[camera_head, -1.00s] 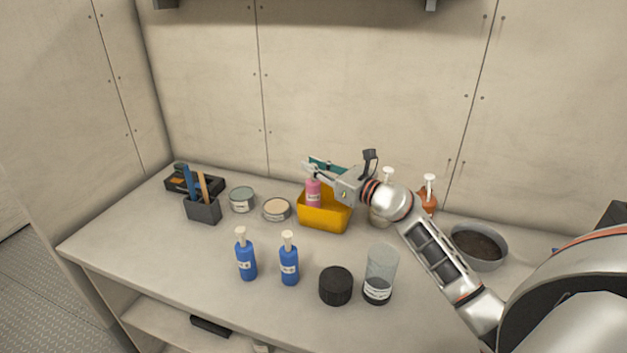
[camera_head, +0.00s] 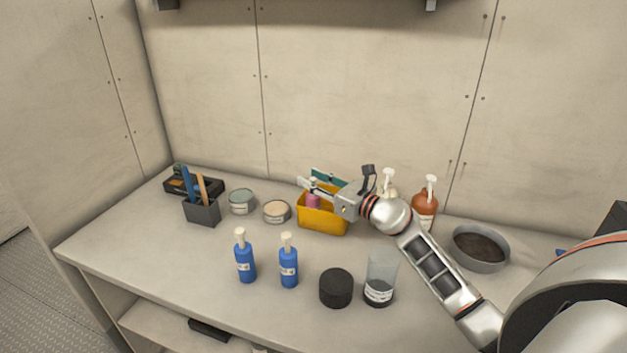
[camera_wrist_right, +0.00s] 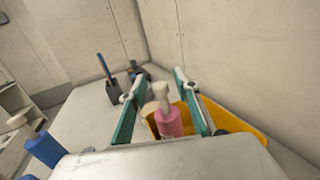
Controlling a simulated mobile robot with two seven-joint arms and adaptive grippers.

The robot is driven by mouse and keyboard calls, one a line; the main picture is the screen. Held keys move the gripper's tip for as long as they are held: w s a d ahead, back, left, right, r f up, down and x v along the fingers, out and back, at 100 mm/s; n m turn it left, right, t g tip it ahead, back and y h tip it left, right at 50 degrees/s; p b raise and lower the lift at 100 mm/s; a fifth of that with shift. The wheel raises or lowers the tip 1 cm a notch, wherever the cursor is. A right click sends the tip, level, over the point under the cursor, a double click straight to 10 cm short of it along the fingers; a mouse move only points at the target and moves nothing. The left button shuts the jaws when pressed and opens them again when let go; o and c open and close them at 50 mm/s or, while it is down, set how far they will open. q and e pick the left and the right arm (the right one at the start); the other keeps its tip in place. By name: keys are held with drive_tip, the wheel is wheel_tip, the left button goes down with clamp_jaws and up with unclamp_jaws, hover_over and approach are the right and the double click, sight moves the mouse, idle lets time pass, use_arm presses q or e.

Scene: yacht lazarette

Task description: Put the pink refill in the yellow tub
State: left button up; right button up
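The pink refill (camera_head: 313,201), a pink bottle with a pale top, stands inside the yellow tub (camera_head: 322,223) toward its left side. Its lower part is hidden by the tub's front wall. My right gripper (camera_head: 311,179) is over the tub, with its fingers spread on either side of the refill's top. In the right wrist view, the pink refill (camera_wrist_right: 168,122) is between the two green-padded fingers, with a gap visible on the left side. The yellow tub (camera_wrist_right: 238,124) shows behind the right finger. My left gripper is not in view.
Two blue pump bottles (camera_head: 288,267), a black lid (camera_head: 336,288) and a clear jar (camera_head: 380,279) stand in front. Two tins (camera_head: 276,212) and a tool holder (camera_head: 202,212) are left of the tub. An orange-brown bottle (camera_head: 424,207) and a grey bowl (camera_head: 479,249) are right.

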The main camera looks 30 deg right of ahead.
drive_tip(key=shift+r, duration=0.2)
drive_tip(key=b+v, duration=0.1)
drive_tip(key=v, duration=1.1)
